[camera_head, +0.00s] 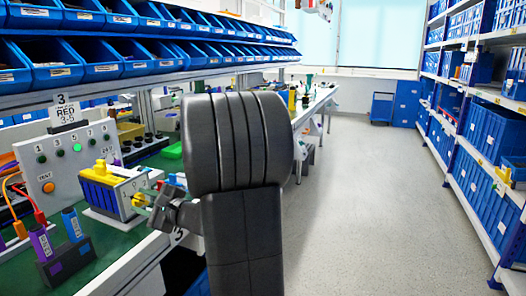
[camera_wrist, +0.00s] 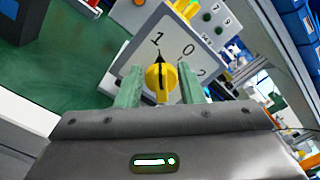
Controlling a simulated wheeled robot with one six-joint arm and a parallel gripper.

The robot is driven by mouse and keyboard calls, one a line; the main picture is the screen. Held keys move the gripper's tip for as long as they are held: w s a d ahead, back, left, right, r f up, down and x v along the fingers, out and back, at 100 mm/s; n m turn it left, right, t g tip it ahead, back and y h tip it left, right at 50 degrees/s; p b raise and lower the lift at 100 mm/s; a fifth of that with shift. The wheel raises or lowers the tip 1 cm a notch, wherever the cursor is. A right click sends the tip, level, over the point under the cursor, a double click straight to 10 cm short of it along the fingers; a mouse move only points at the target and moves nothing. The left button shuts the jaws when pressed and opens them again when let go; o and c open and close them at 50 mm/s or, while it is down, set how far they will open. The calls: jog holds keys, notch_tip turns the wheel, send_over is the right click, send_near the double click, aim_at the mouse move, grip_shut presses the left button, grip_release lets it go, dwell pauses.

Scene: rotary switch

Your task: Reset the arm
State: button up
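The yellow knob (camera_wrist: 160,82) has a dark pointer that points up toward the 1. My gripper (camera_wrist: 160,86) has its two green fingers on either side of the knob, with a gap between knob and fingers, so it is open. In the head view my gripper (camera_head: 153,202) is in front of the switch face, partly hidden by my own arm.
A grey panel (camera_head: 70,158) with lights and a "RED 3-5" sign stands behind the switch. Purple and blue plugs (camera_head: 58,238) stand in a dark holder at the near left. Blue bins (camera_head: 90,62) hang above the bench. The aisle floor (camera_head: 350,200) at right is clear.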

jog(key=p+v, duration=0.2)
jog(key=v, duration=1.2)
jog(key=b+x, duration=0.2)
jog(key=x, duration=1.1)
jog(key=shift+w+a+f, duration=0.1)
jog(key=shift+a, duration=0.3)
jog(key=shift+w+a+r+p, duration=0.15)
jog(key=shift+r+p, duration=0.2)
jog(key=shift+p, duration=0.3)
jog(key=m+p, duration=0.1)
jog(key=p, duration=0.1)
jog(key=m+p, duration=0.2)
jog(key=p, duration=0.1)
jog(key=m+p, duration=0.2)
jog(key=shift+w+d+r, duration=0.2)
jog(key=shift+w+d, duration=0.05)
jog(key=shift+w, duration=0.05)
jog(key=m+p, duration=0.2)
jog(key=p, duration=0.1)
jog(key=m+p, duration=0.1)
jog(key=p, duration=0.2)
jog(key=shift+w+d+m, duration=0.1)
jog(key=shift+w+m, duration=0.15)
jog(key=shift+m, duration=0.15)
jog(key=v, duration=0.3)
jog(key=shift+s+d+f, duration=0.1)
jog(key=shift+d+f, duration=0.1)
jog(key=shift+d, duration=0.2)
jog(key=shift+v, duration=1)
